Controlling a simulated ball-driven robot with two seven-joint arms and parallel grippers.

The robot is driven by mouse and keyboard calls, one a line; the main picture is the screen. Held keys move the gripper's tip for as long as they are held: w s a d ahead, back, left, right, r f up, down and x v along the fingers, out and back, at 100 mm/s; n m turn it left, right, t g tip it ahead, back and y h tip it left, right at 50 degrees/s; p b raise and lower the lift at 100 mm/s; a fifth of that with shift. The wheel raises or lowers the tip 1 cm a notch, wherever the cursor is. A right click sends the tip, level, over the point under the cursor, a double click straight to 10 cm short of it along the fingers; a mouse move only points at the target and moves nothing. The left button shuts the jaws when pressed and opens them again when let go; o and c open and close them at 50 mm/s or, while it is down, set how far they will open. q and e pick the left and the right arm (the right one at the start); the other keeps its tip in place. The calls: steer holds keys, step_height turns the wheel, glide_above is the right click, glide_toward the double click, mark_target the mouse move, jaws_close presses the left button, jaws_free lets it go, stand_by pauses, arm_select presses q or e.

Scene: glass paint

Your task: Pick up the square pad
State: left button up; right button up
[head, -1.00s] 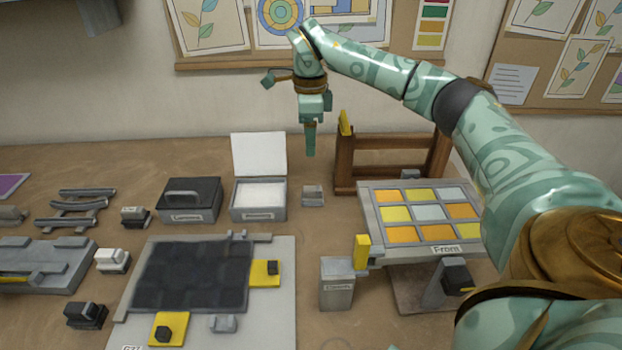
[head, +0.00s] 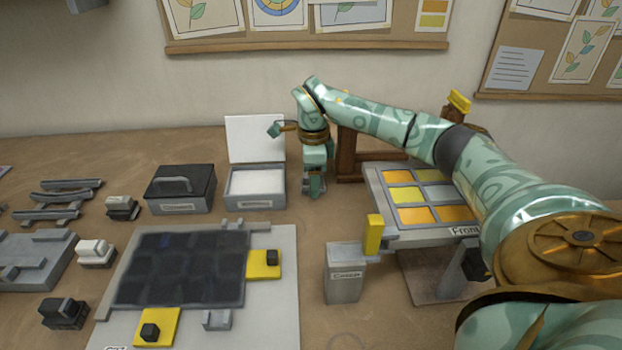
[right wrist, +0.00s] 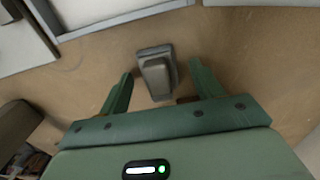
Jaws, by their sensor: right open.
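A small grey block with a raised grip, which looks like the square pad (right wrist: 155,72), lies on the table in the right wrist view. My right gripper (right wrist: 161,68) is open, with one finger on each side of the pad and visible gaps between. In the head view my right gripper (head: 313,188) points down at the table just right of the white-filled box, and it hides most of the pad there. I cannot tell how far the fingertips are above the table. My left gripper is not in view.
An open box (head: 256,203) with white filling stands close left of the gripper. A wooden frame (head: 347,163) and a tilted rack of coloured tiles (head: 383,210) stand to the right. A grey container (head: 344,285) and a board with a dark grid (head: 270,310) are nearer.

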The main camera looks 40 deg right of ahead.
steer(key=shift+s, duration=0.1)
steer(key=shift+c, duration=0.9)
steer(key=c, duration=0.9)
steer(key=shift+r+p, duration=0.35)
steer(key=shift+r, duration=0.2)
steer(key=r+p, duration=0.1)
steer(key=r, duration=0.2)
steer(key=shift+a+r+p, duration=0.15)
steer(key=shift+a+p, duration=0.05)
steer(key=shift+p, duration=0.15)
steer(key=s+a+r+p, duration=0.1)
steer(key=s+a+r, duration=0.2)
steer(key=s+a+r+p, duration=0.2)
steer(key=s+a, duration=0.1)
steer(key=a, duration=0.1)
steer(key=s+a+r+p, duration=0.1)
steer(key=s+a+r, duration=0.2)
steer(key=shift+a+r, duration=0.15)
steer(key=shift+r, duration=0.15)
